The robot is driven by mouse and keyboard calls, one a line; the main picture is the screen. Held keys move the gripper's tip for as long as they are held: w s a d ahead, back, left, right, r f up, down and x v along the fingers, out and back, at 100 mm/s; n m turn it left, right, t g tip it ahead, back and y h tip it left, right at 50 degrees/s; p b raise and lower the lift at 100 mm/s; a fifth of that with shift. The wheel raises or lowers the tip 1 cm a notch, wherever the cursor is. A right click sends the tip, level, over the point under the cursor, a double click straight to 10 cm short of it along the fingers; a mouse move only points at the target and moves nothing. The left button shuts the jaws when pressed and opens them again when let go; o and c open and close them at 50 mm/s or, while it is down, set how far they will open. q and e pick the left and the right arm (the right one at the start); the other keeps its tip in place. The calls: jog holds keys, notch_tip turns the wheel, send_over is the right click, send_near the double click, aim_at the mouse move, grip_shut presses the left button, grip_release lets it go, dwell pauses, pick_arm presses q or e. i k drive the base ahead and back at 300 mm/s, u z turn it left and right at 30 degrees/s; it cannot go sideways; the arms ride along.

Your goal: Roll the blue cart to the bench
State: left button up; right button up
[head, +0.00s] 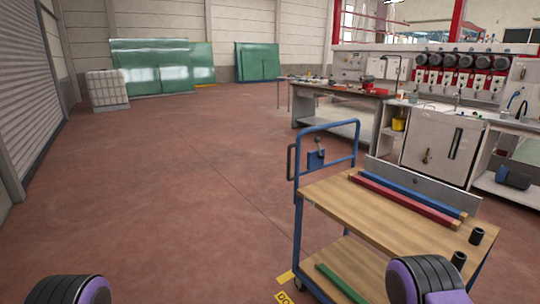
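The blue cart (345,200) stands close in front of me on the right side of the head view. It has a blue tube frame, a wooden top and a lower wooden shelf. Its upright blue handle (325,124) is at its far left end. A blue bar (412,193) and a red bar (405,204) lie along the top. The bench (345,90) with a grey frame stands beyond the cart, apart from it. Neither gripper shows; only purple and black parts of my arms are at the bottom edge.
Two dark cylinders (476,236) stand on the cart's top, and a green bar (340,284) lies on its lower shelf. The glass edging machine (440,145) is behind the cart at right. A white caged tank (107,90) stands far left. Open red floor (180,170) lies left of the cart.

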aim_at(393, 228)
jog(key=z, duration=0.25)
jog(key=i, duration=0.95)
jog(key=z, duration=0.5)
